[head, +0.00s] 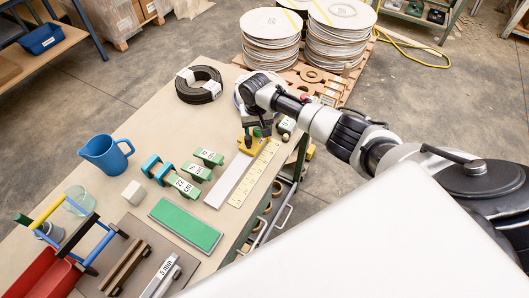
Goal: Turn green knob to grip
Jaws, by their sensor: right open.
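A small green knob (257,132) shows just under my right gripper (254,132), at the far end of a yellow fixture (249,148). The fixture sits at the head of a grey strip (229,178) and a yellow ruler-like scale (254,172) on the table. My right arm comes in from the right. Its gripper points down with its jaws open around or very close to the knob. The wrist hides part of the jaws, and I cannot tell whether they touch the knob. My left gripper is not in view.
The table (150,118) also bears a black coil (199,84), a blue jug (106,153), labelled green blocks (196,172), a green plate (185,225) and a white cube (134,192). Red bins (45,277) stand at lower left. Cable reels (271,40) stand beyond the table.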

